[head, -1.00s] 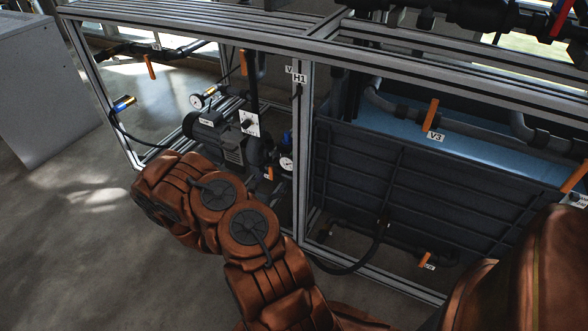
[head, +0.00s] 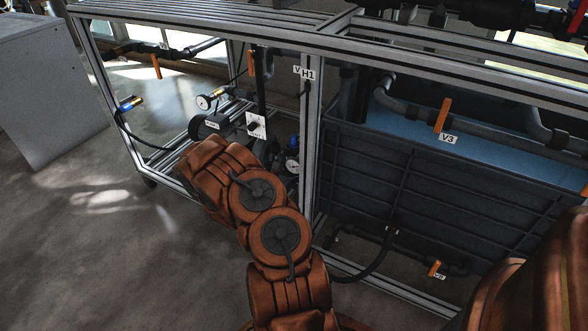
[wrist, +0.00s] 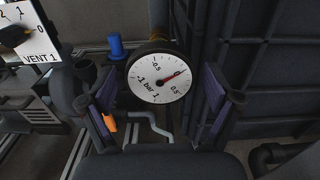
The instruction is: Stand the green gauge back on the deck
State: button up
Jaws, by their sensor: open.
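No green gauge shows in either view. In the wrist view a round gauge (wrist: 160,78) with a white dial, a red needle and a dark rim faces me. It is mounted on a brass-coloured fitting. My gripper (wrist: 157,100) is open, with one purple-padded finger on each side of this gauge and a visible gap on both sides. In the head view what looks like the same gauge (head: 292,167) sits low inside the frame, beside my arm. My gripper is hidden behind my arm there. No gauge lies loose in view.
A second white-dialled gauge (head: 203,102) stands farther left. The VENT 1 knob plate (wrist: 28,40) and a blue cap (wrist: 115,47) are close to the left finger. A dark ribbed tank (head: 370,180) and a frame post (head: 310,130) stand to the right. Open floor lies left.

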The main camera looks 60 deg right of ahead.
jog(key=shift+d, duration=0.2)
dwell(0.4)
grip_shut()
jog(key=a+p, duration=0.2)
jog(key=a, duration=0.5)
jog(key=shift+s+p, duration=0.15)
jog(key=shift+p, duration=0.2)
dwell(1.0)
